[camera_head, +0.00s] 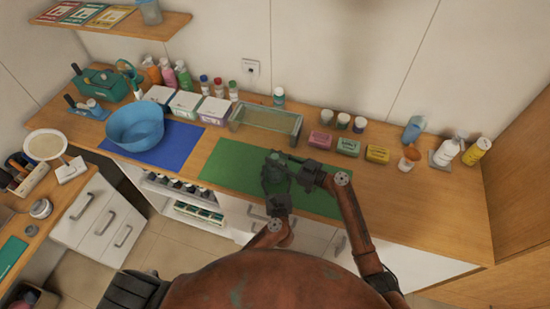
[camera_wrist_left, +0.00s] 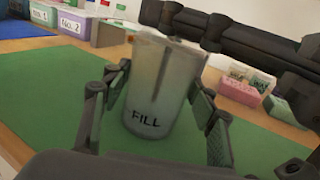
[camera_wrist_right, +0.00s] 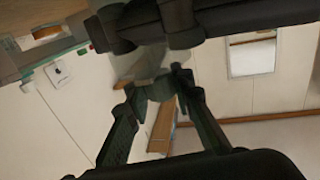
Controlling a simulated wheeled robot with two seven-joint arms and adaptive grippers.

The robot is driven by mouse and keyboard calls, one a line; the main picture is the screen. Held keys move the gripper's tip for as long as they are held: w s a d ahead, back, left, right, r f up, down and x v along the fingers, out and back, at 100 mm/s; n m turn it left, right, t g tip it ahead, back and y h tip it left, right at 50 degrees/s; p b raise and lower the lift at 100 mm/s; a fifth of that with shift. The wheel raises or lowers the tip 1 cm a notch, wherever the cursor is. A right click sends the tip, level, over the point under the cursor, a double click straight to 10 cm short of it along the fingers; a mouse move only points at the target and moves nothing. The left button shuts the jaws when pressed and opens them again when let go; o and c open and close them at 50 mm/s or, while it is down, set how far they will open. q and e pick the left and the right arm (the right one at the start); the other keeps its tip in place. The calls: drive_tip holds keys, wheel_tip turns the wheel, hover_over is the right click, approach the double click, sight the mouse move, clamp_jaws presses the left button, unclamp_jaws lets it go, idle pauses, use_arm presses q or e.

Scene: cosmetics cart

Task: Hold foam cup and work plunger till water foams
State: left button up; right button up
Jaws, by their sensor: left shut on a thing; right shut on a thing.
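The foam cup (camera_wrist_left: 160,85) is a translucent grey-green cup marked FILL and looks slightly tilted in the left wrist view. A thin plunger rod (camera_wrist_left: 161,78) shows inside it. My left gripper (camera_head: 273,183) has its fingers on both sides of the cup, above the green mat (camera_head: 225,165). My right gripper (camera_head: 284,163) is over the cup's top. In the right wrist view its fingertips close on a small dark plunger knob (camera_wrist_right: 158,88). Foam cannot be made out.
A blue basin (camera_head: 135,127) stands on a blue mat (camera_head: 175,147) at left. A clear tray (camera_head: 265,122), soap boxes (camera_head: 347,147) and several bottles line the back.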

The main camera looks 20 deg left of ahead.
sight(275, 156)
clamp_jaws()
wheel_tip(275, 156, up, 5)
drive_tip(key=shift+r, duration=0.2)
idle(0.3)
drive_tip(key=o, duration=0.8)
unclamp_jaws()
